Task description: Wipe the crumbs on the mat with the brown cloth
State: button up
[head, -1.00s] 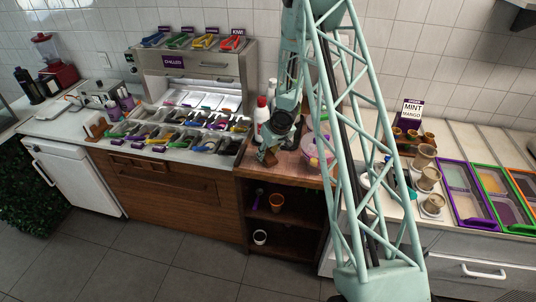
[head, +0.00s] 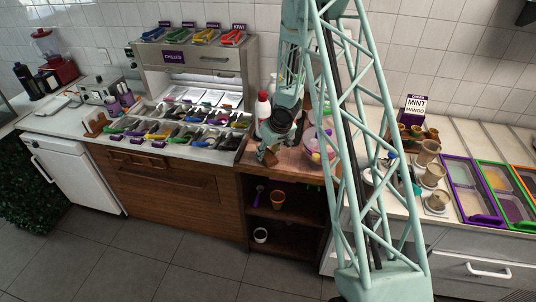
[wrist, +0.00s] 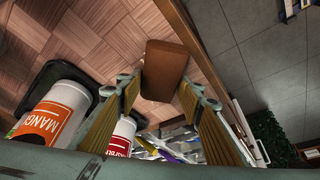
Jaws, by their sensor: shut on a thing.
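The brown cloth (wrist: 165,68) looks like a thick folded block in the wrist view. My gripper (wrist: 166,92) is shut on it, with a finger on each side. I cannot tell whether the cloth touches the surface. I cannot make out a separate mat or any crumbs; the wood-patterned surface (wrist: 95,38) lies beneath.
A bottle with an orange mango label (wrist: 48,118) stands close at left in the wrist view, on a dark tray. A red-labelled bottle (wrist: 122,138) stands near the fingers. A pink tub (head: 312,146) is right of my gripper. Topping bins (head: 185,128) are left.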

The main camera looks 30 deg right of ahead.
aim_at(265, 160)
jog(key=shift+s+a+b, duration=0.25)
jog(key=shift+s+b, duration=0.05)
jog(key=shift+c, duration=0.2)
jog(key=shift+s+a+f+b, duration=0.15)
jog(key=shift+s+a+b, duration=0.5)
jog(key=shift+b, duration=0.3)
jog(key=shift+s+a+f+b, duration=0.1)
jog(key=shift+s+a+b, duration=0.45)
jog(key=shift+s+b, duration=0.3)
jog(key=shift+w, duration=0.1)
jog(key=shift+w+a+r+p, duration=0.1)
jog(key=shift+w+a+p, duration=0.35)
jog(key=shift+w+a, duration=0.35)
jog(key=shift+r, duration=0.1)
